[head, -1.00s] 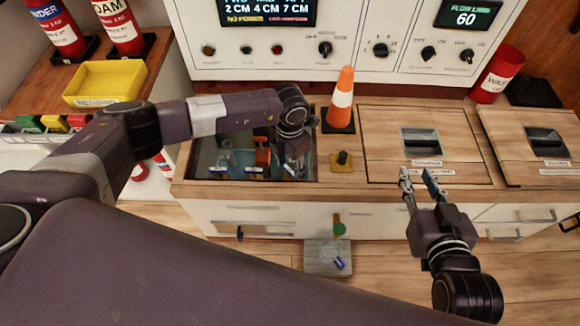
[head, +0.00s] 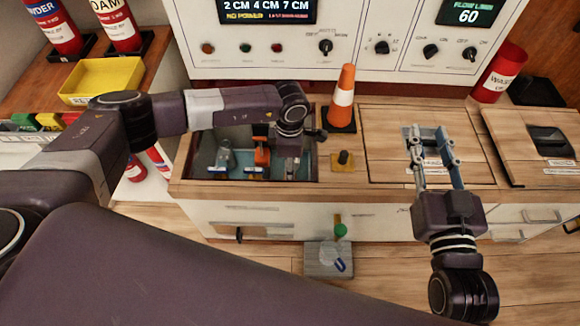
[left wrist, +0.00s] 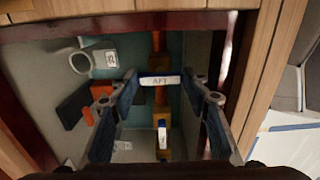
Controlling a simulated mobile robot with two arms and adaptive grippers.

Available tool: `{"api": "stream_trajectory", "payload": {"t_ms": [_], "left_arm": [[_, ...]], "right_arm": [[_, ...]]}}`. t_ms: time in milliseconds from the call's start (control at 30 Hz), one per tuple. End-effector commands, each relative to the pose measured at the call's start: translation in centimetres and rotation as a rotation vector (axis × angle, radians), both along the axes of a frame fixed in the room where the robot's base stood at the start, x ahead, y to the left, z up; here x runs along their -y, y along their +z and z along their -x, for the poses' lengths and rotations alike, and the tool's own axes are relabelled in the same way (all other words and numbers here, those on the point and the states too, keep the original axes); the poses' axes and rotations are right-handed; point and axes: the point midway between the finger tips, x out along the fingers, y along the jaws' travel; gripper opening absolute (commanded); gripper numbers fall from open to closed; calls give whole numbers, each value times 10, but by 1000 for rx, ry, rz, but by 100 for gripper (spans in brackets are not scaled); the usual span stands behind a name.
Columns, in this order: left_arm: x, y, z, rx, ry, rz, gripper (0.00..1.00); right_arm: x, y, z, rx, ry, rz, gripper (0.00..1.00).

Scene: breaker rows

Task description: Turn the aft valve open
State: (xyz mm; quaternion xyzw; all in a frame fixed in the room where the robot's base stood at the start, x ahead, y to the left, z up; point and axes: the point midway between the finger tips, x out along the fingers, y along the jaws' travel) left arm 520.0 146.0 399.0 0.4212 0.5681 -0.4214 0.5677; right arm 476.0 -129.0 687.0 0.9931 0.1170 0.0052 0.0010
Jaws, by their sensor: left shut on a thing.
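The aft valve handle (left wrist: 160,80) is a bar with a white "AFT" label, lying crosswise in the left wrist view inside the open well (head: 250,180). My left gripper (left wrist: 160,84) has a finger at each end of this bar and is shut on it. In the head view my left gripper (head: 290,168) reaches down into the right part of the well, and its fingertips are hard to see. My right gripper (head: 425,135) is open and empty, above the closed hatch to the right of the well.
An orange-white cone (head: 342,98) and a small yellow-based knob (head: 343,160) stand right of the well. The hatch (head: 385,140) has a recessed grip.

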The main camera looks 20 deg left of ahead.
Motion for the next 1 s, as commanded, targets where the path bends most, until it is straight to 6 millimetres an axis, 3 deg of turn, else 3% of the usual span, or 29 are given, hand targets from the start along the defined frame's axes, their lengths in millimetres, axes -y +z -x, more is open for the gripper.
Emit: {"api": "stream_trajectory", "payload": {"t_ms": [567, 600, 633, 1000], "left_arm": [[0, 1, -1, 2, -32, -1, 19], [0, 1, -1, 2, -32, -1, 46], [0, 1, -1, 2, -32, -1, 50], [0, 5, -1, 2, -30, 0, 51]], "right_arm": [[-1, 6, 0, 23, 2, -7, 28], [-1, 6, 0, 22, 2, -6, 28], [-1, 6, 0, 23, 2, -7, 28], [0, 4, 0, 18, 0, -4, 28]]}}
